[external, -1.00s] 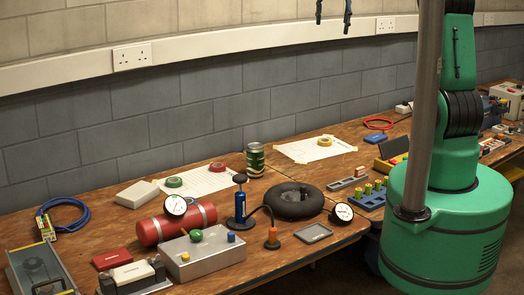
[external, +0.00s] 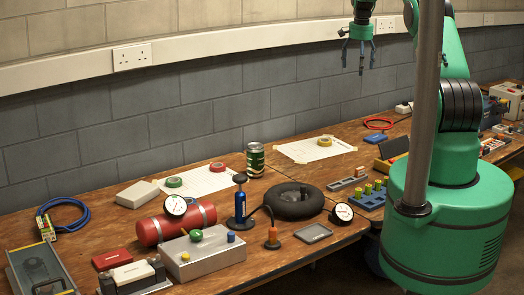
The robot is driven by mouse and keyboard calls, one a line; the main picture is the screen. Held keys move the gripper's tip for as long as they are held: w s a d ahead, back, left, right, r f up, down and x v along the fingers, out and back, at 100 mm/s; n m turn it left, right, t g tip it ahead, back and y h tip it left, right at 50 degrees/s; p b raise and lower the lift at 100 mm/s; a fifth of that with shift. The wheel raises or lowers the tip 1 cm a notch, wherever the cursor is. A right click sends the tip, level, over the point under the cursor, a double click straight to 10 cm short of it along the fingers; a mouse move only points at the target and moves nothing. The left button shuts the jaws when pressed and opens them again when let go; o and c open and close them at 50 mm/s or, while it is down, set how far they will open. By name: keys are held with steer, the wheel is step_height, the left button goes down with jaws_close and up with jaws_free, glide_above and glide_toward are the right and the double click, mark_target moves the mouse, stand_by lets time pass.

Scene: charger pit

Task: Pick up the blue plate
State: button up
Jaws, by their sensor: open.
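A small flat blue plate (external: 375,138) lies on the wooden bench (external: 330,170), towards its back edge, just in front of a red cable loop. My gripper (external: 358,64) is open and empty, with its fingers pointing down. In the picture it is high above the bench, up and slightly left of the blue plate, with the grey wall behind it. How far it is from the plate in depth, I cannot tell.
The red cable loop (external: 378,123) lies behind the plate. A yellow-edged dark case (external: 392,152) stands close in front of it. A blue block with several yellow-green pegs (external: 370,197) is nearer. White paper with a tape roll (external: 324,141) lies to the left.

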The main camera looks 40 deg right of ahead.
steer(key=s+d+f+m, duration=0.1)
steer(key=d+f, duration=0.5)
steer(key=f, duration=0.3)
steer(key=s+d+f+m, duration=0.1)
steer(key=d+f+m, duration=0.1)
steer(key=d+f, duration=0.4)
step_height(320, 180, down, 3)
steer(key=shift+d+r+g+y+p, duration=0.1)
steer(key=shift+d+g+y+p, duration=0.2)
steer(key=shift+d+g+p, duration=0.1)
steer(key=shift+a, duration=0.1)
glide_above(378, 137)
steer(key=shift+s+a+f, duration=0.1)
steer(key=shift+a+f, duration=0.05)
steer(key=shift+f, duration=2.05)
steer(key=shift+a+f, duration=0.1)
steer(key=shift+f, duration=2.1)
steer(key=shift+s+f+b, duration=0.1)
steer(key=shift+f+b, duration=0.25)
steer(key=shift+f, duration=2.25)
steer(key=c, duration=1.3)
steer(key=shift+r, duration=0.1)
